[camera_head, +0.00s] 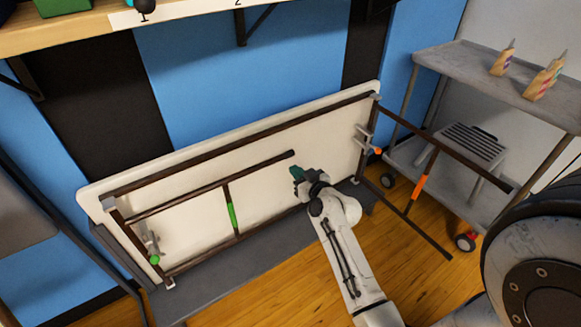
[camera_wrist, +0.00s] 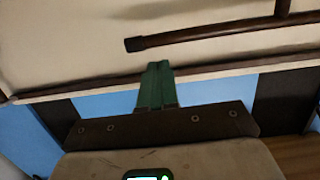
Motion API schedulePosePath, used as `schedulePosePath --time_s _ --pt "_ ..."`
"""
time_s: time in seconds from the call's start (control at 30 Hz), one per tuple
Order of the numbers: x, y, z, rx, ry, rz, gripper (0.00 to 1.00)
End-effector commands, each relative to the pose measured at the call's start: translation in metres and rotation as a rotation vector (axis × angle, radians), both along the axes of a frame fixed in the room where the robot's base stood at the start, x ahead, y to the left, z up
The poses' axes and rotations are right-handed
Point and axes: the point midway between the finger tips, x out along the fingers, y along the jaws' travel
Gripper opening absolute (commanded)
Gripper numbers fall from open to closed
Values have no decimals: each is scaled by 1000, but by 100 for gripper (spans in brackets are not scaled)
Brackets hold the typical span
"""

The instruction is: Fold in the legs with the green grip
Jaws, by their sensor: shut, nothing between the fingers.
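A white folding table (camera_head: 270,130) stands on its long edge, its underside toward me. The legs with the green grip (camera_head: 232,215) are at its left end and lie along the underside, pointing right; I cannot tell whether they lie fully flat. One of these legs (camera_head: 210,186) ends in a dark tip close to my gripper. That leg (camera_wrist: 215,32) crosses the upper right of the wrist view. My gripper (camera_head: 297,173) has green fingers, which also show in the wrist view (camera_wrist: 155,84). They are shut and empty, just below and apart from the leg tip.
The legs with the orange grip (camera_head: 422,182) stick out at the right end, toward the grey cart (camera_head: 480,70) with bottles. A green knob (camera_head: 154,260) sits low at the left hinge. A wooden shelf (camera_head: 185,22) hangs above. Wooden floor (camera_head: 260,300) lies in front.

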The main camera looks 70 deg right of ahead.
Motion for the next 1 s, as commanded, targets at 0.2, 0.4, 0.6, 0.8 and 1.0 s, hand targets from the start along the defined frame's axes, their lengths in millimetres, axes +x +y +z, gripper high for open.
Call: schedulePosePath --time_s 0.2,0.4,0.6,0.8,1.0 --pt "-28 17 6 0 0 0 0" --pt "-38 23 8 0 0 0 0" --pt "-39 24 8 0 0 0 0" --pt "-24 54 0 41 58 90 0" --pt "-7 170 -34 199 342 373 0"
